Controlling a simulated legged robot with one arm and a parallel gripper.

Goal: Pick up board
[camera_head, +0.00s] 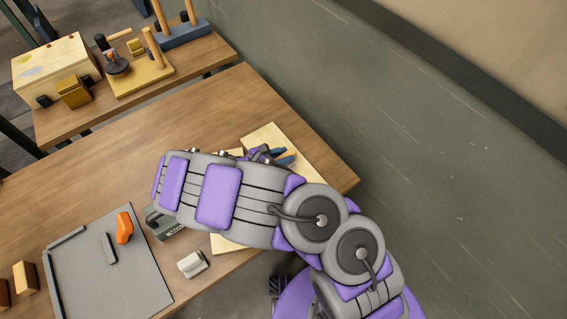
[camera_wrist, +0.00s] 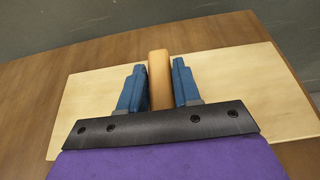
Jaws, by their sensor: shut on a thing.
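The board is a pale wooden slab (camera_wrist: 235,72) lying across the wrist view, with an upright tan peg or handle (camera_wrist: 159,75) at its middle. In the head view the board (camera_head: 267,138) shows on both sides of my arm, near the table's right end; its middle is hidden. My gripper (camera_wrist: 160,88) has its two blue fingers on either side of the tan handle, shut on it. The blue fingers also show in the head view (camera_head: 284,157). I cannot tell whether the board touches the table.
A grey tray (camera_head: 110,285) with an orange piece (camera_head: 124,228) lies at the lower left of the table (camera_head: 120,170). A dark green item (camera_head: 163,222) and a white block (camera_head: 192,264) are near my arm. A second table behind holds peg stands (camera_head: 141,78). A wall (camera_head: 420,150) runs along the right.

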